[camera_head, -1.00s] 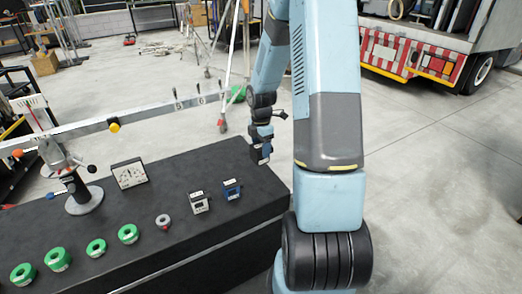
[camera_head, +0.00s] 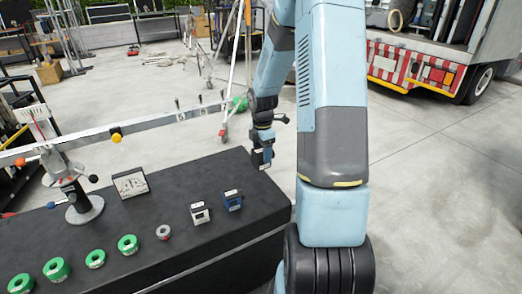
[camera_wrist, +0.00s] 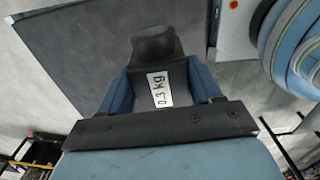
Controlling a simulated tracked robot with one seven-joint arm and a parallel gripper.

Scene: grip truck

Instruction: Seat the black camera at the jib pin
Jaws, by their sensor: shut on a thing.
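My gripper (camera_head: 263,150) hangs past the right part of the black bench, at the end of the blue arm. In the wrist view my gripper (camera_wrist: 160,88) is shut on the black camera (camera_wrist: 153,48), between its blue fingers. The camera has a round dark end and a white label reading 0.3 kg. The silver jib beam (camera_head: 150,124) rests on a stand (camera_head: 84,211) at the left. It slopes up to the right, and short dark pins (camera_head: 222,95) stand near its right end. The camera is apart from the pins, to their right and lower in the picture.
On the bench (camera_head: 180,270) sit a white camera (camera_head: 200,214), a blue camera (camera_head: 232,201), a small panel (camera_head: 130,184), a grey ring (camera_head: 163,232) and several green rings (camera_head: 127,244). A tripod (camera_head: 232,75) stands behind. Open floor and a truck (camera_head: 440,72) lie to the right.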

